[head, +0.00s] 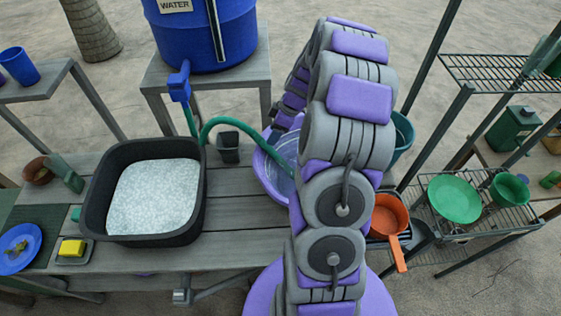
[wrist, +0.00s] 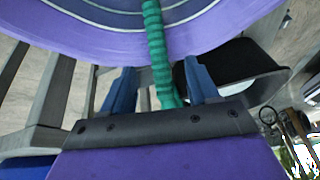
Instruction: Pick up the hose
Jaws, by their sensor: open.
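The green hose (head: 222,122) runs from the blue tap (head: 179,84) of the water barrel in the head view. It arches right and bends down into the purple basin (head: 264,165). In the wrist view the ribbed hose (wrist: 159,45) passes between the two blue fingers of my gripper (wrist: 157,72). The fingers stand apart, one on each side of the hose, with gaps visible.
A black tub (head: 93,205) of foamy water stands on the wooden bench (head: 235,235) left of the basin. An orange pan (head: 388,217) and wire racks (head: 500,70) are on the right. The blue barrel (head: 205,40) stands behind.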

